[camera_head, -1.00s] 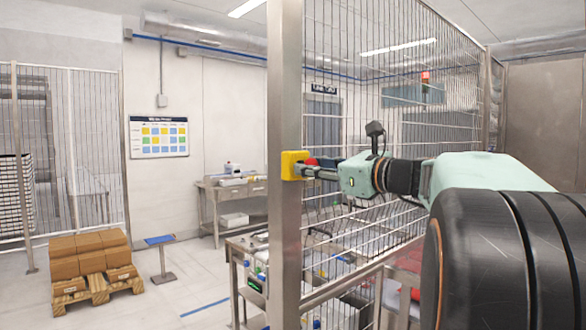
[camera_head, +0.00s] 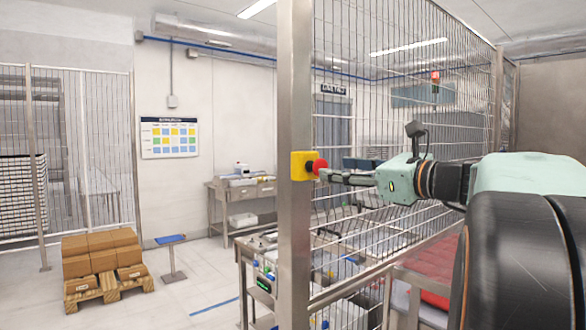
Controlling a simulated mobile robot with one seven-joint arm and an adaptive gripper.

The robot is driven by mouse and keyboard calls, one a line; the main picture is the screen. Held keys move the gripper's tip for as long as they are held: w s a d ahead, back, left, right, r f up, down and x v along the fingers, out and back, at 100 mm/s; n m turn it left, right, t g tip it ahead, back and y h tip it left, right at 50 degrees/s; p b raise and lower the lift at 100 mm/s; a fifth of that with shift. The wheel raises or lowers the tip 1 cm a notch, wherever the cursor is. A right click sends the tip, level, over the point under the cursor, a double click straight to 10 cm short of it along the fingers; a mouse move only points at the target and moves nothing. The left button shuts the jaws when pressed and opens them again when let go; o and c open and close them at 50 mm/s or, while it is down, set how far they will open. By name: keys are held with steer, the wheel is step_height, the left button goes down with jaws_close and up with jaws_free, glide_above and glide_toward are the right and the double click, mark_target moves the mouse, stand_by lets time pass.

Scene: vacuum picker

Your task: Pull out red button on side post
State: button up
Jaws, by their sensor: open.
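The red button (camera_head: 320,167) is a mushroom head on a yellow box (camera_head: 300,165) fixed to the side post (camera_head: 295,230). A dark collar shows between the red head and the yellow box. My gripper (camera_head: 325,175) reaches in from the right, with its fingertips at or just beside the red head. The jaws are open. I cannot tell whether the fingertips touch the button. The far finger is partly hidden.
A wire mesh fence (camera_head: 400,60) runs back from the post, close behind my arm. A steel bench (camera_head: 250,192) stands beyond the post. Stacked boxes on a pallet (camera_head: 110,284) stand at the left.

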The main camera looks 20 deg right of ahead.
steer(key=v, duration=0.6)
steer(key=shift+s, duration=0.1)
